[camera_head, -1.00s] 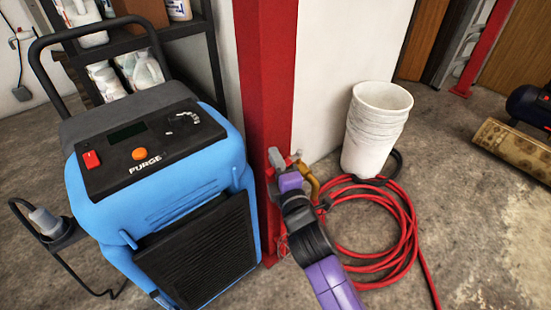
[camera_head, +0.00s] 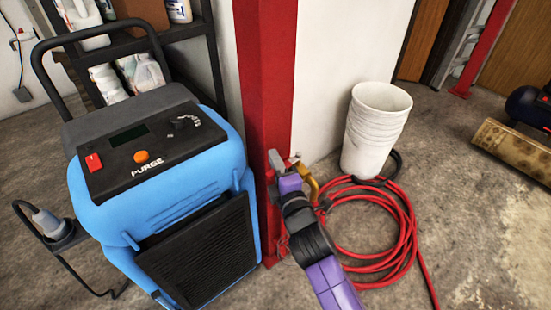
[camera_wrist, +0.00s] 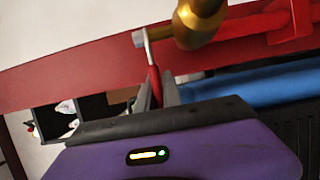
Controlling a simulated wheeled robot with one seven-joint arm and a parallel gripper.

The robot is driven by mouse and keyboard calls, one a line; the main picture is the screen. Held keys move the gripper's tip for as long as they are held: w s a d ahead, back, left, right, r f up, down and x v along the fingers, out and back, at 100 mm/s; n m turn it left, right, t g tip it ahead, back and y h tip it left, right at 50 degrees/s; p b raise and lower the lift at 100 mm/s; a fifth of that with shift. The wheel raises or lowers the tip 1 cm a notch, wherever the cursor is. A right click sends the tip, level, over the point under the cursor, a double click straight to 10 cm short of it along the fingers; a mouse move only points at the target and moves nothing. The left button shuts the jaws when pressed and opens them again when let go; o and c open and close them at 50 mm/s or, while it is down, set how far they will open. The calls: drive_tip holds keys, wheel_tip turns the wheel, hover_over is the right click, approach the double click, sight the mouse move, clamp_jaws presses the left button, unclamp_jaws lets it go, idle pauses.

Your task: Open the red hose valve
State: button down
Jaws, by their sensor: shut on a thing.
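The brass hose valve (camera_head: 312,184) sits at the red post, partly behind my gripper in the head view. Its brass body (camera_wrist: 198,22) is large at the top of the wrist view. A thin metal lever with a red grip (camera_wrist: 154,82) hangs down from the valve's left end. My gripper (camera_wrist: 156,92) has its two grey fingers on either side of the red grip and is shut on it. In the head view my gripper (camera_head: 287,168) is at the post, and its fingertips are hard to make out.
The red post (camera_head: 263,95) stands right behind the valve. A blue purge machine (camera_head: 165,190) stands close on the left. A coiled red hose (camera_head: 400,250) lies on the floor to the right, with stacked white buckets (camera_head: 375,130) behind.

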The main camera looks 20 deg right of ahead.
drive_tip(key=shift+w+a+n+y+p, duration=0.2)
drive_tip(key=shift+n+y+p, duration=0.2)
drive_tip(key=shift+p, duration=1.5)
drive_tip(key=p, duration=0.4)
drive_tip(key=shift+s+d+f+y, duration=0.1)
drive_tip(key=shift+d+f+y, duration=0.1)
drive_tip(key=shift+y, duration=0.2)
